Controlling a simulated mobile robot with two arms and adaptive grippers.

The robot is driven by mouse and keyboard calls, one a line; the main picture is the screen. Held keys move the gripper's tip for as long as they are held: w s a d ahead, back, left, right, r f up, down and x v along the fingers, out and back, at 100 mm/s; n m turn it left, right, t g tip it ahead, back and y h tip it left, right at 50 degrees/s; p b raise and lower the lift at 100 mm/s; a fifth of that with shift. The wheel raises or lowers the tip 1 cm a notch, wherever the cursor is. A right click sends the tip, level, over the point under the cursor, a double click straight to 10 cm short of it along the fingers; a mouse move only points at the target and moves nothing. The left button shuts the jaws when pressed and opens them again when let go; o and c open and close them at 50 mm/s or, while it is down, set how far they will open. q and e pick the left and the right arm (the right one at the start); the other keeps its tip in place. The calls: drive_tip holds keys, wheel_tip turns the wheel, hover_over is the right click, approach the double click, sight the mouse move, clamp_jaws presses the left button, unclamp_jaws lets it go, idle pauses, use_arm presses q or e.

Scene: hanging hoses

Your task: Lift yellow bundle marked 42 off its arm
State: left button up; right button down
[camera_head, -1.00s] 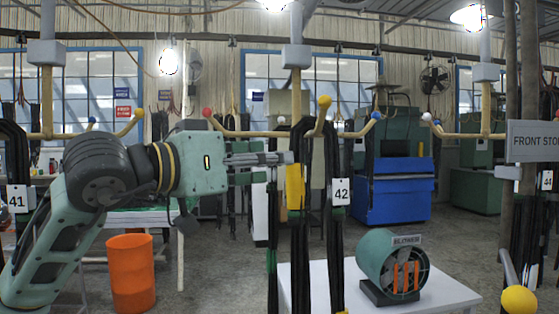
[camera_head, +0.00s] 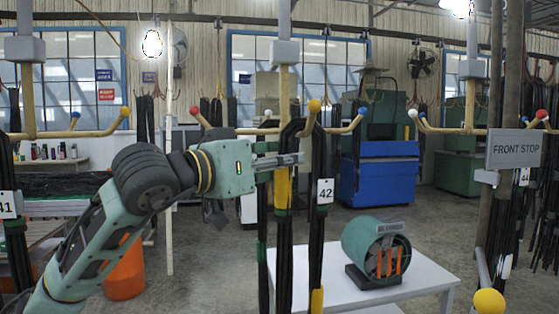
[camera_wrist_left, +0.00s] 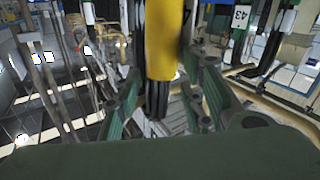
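A black hose bundle with a yellow band (camera_head: 283,188) hangs over the tan rack arm with the yellow ball end (camera_head: 314,105). A white card reading 42 (camera_head: 325,191) is on the dark strand just to its right. My left gripper (camera_head: 288,161) reaches across the bundle at the top of the yellow band. In the left wrist view the yellow band (camera_wrist_left: 164,40) stands between the two fingers, with slim gaps beside it; firm contact is not visible. The bundle's lower end is out of view. My right gripper is not in view.
A white table (camera_head: 415,285) with a green blower (camera_head: 376,252) stands below and right. Rack arms with red (camera_head: 195,110) and blue (camera_head: 362,111) ball ends flank the bundle. A FRONT STOP sign (camera_head: 515,148) and its posts stand at right. An orange bin (camera_head: 125,275) is behind my left arm.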

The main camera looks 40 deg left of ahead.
use_arm(q)
clamp_jaws()
drive_tip(key=shift+r, duration=0.1)
idle(0.8)
idle(0.6)
